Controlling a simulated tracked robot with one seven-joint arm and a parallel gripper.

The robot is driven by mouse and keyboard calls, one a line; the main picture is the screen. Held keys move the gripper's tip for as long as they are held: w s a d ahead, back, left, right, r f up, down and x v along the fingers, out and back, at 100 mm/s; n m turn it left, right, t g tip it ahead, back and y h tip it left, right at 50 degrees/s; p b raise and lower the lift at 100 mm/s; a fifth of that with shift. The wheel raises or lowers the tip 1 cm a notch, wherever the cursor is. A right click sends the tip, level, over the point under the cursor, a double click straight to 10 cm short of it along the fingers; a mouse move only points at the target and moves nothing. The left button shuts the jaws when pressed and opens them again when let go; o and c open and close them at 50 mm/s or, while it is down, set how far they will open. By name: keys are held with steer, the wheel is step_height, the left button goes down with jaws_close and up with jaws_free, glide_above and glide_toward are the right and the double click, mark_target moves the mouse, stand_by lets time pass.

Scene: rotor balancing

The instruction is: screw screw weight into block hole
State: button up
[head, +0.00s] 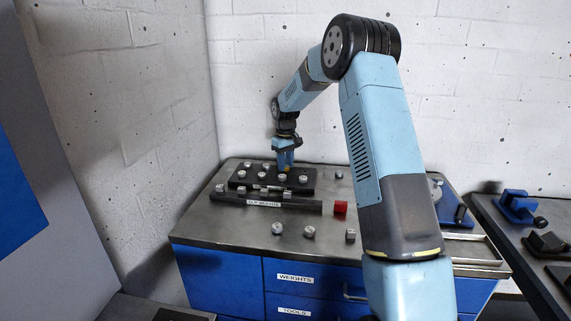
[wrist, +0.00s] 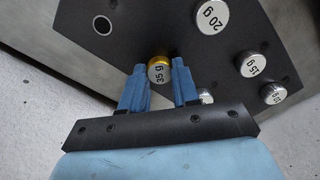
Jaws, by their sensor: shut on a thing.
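My gripper (head: 285,163) points down over the dark block (head: 240,178) at the back of the workbench. In the wrist view its blue fingers (wrist: 160,74) are closed around a screw weight (wrist: 159,70) with a gold rim and a "35 g" mark. The block (wrist: 150,18) also shows there, with one empty ringed hole (wrist: 102,25) at the upper left. I cannot tell whether the held weight sits in a hole or just above the block. Silver weights marked 20 g (wrist: 212,15) and 15 g (wrist: 252,64) stand in the block.
A dark bar with a white label (head: 264,203) and several clips lies in front of the block, with a red piece (head: 340,207) at its right end. Small silver weights (head: 277,228) stand on the bench's front. A blue device (head: 455,210) is at right, partly behind my arm.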

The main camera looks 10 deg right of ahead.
steer(key=m, duration=0.4)
steer(key=shift+m, duration=0.3)
steer(key=m, duration=0.6)
steer(key=shift+f+m, duration=0.1)
steer(key=shift+m, duration=0.3)
steer(key=m, duration=0.4)
steer(key=shift+m, duration=0.3)
steer(key=o, duration=0.6)
steer(key=shift+m, duration=0.4)
steer(key=shift+c, duration=0.2)
steer(key=o, duration=0.5)
steer(key=shift+o, duration=0.2)
steer(key=shift+c, duration=0.2)
